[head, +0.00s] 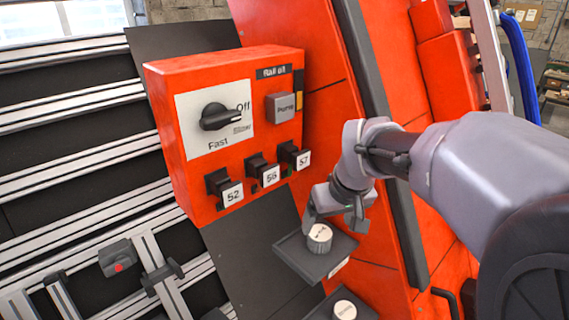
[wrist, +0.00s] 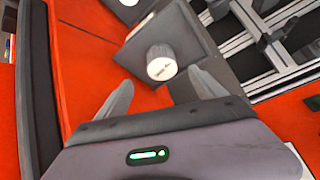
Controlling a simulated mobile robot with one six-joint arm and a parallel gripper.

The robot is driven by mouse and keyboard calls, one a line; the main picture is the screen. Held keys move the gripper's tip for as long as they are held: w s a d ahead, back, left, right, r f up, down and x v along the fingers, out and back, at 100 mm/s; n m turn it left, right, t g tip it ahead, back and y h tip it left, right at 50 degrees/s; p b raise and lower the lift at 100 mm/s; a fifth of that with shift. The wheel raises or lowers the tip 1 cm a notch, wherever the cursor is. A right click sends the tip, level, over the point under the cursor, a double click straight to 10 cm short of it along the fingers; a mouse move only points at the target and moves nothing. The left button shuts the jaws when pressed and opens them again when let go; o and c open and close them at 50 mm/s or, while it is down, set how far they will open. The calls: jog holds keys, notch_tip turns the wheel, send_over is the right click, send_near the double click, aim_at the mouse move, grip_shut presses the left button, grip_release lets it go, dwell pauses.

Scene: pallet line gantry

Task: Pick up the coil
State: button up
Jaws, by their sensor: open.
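A short white and grey cylinder (head: 320,237), possibly the coil, stands on a small dark shelf (head: 300,262) on the orange gantry. Its label is too small to read. A similar cylinder (head: 344,309) sits on a lower shelf; I cannot tell which one is the coil. My gripper (head: 318,216) is close to the upper cylinder in the head view. In the wrist view my open gripper (wrist: 160,88) has its two fingers apart, with the upper cylinder (wrist: 161,66) just beyond the gap between them. Nothing is held.
An orange control box (head: 220,150) with a dial, a pump button and tags 52, 56 and 57 is up and left of the shelves. A dark vertical rail (head: 408,235) runs to their right. Metal rails (head: 75,125) fill the left side.

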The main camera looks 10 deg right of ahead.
aim_at(320, 233)
jog(key=x, duration=0.8)
jog(key=shift+w+a+r+p, duration=0.1)
jog(key=shift+w+a+p, duration=0.15)
jog(key=shift+p, duration=0.15)
jog(key=shift+s+r, duration=0.1)
jog(key=shift+s, duration=0.2)
jog(key=shift+c, duration=1.2)
jog(key=c, duration=0.4)
jog(key=shift+w, duration=0.1)
grip_shut()
